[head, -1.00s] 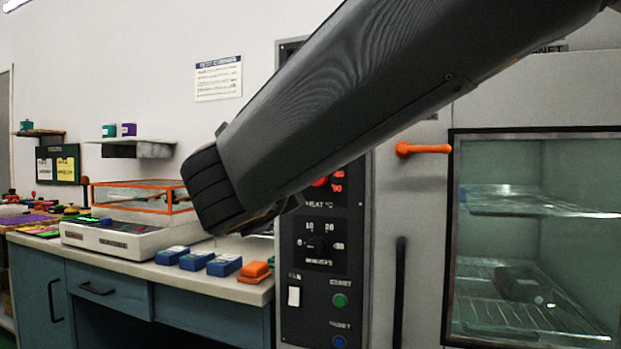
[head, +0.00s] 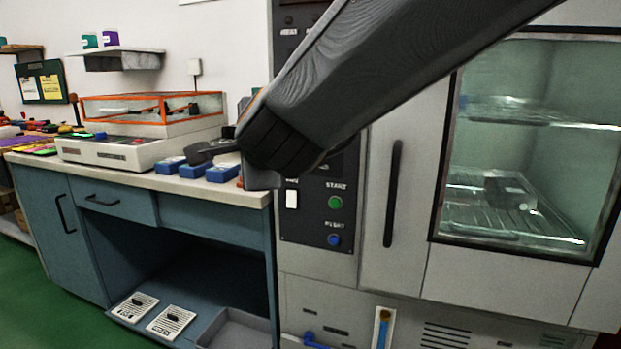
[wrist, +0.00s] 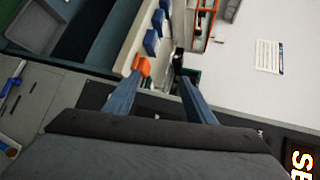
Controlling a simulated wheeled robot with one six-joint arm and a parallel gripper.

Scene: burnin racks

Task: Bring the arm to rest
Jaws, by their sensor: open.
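My arm crosses the head view from the upper right, in front of the cabinet's control panel. My gripper shows in the wrist view (wrist: 160,92), its two blue-grey fingers spread apart with nothing between them. In the head view the arm's end hangs over the right end of the workbench, and the fingers are hard to make out there. An orange block (wrist: 142,66) shows near the left finger in the wrist view, at the bench edge; I cannot tell how far apart they are. In the head view it is mostly hidden behind my arm.
Blue blocks (head: 222,172) sit on the bench (head: 140,179) near a white instrument (head: 110,152) and an orange-framed clear case (head: 150,108). The cabinet (head: 322,258) has green and blue buttons and a glass door (head: 500,150). Green floor (head: 40,285) is open at lower left.

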